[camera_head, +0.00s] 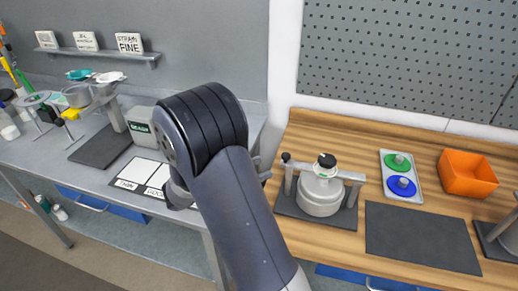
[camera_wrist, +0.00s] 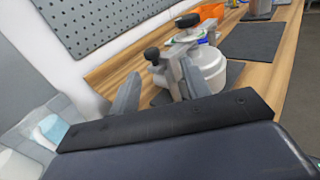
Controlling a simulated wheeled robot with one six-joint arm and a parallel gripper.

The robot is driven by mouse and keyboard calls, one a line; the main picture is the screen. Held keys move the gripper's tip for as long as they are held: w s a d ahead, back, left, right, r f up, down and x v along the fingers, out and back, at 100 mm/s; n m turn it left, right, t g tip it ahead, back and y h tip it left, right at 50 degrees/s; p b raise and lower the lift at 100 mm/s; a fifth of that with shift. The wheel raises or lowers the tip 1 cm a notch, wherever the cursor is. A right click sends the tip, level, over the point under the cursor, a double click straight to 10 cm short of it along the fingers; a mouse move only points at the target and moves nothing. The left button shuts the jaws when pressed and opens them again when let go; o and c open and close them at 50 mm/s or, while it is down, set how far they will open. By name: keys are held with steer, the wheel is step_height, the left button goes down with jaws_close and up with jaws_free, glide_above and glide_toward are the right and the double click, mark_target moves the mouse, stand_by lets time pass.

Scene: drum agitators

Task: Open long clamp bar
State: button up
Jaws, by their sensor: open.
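The clamp bar (camera_head: 340,174) is a grey bar across the top of a silver drum (camera_head: 320,194) with a white lid, held in a frame on a dark base plate. A black knob (camera_head: 285,157) is at the bar's left end and another black knob (camera_head: 327,160) stands above the lid. In the wrist view the bar (camera_wrist: 176,62) is partly end-on, with its end knob (camera_wrist: 151,53) nearest. My gripper (camera_wrist: 161,69) is open, its two fingers apart, short of the bar's knob end and seemingly empty. In the head view my arm hides most of it.
A dark mat (camera_head: 420,236), a tray (camera_head: 413,183) with green and blue discs, and an orange bin (camera_head: 467,172) lie right of the drum. A grey bench (camera_head: 85,165) with stands is at left. A pegboard wall (camera_head: 410,60) rises behind the wooden bench.

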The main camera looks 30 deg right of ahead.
mark_target(286, 154)
steer(key=shift+n+t, duration=0.3)
steer(key=d+p, duration=0.1)
steer(key=d, duration=0.5)
steer(key=d+p, duration=0.1)
steer(key=d, duration=0.3)
steer(key=shift+w+d+p, duration=0.1)
steer(key=shift+w+p, duration=0.15)
steer(key=shift+p, duration=0.1)
steer(key=shift+c, duration=0.2)
jaws_close()
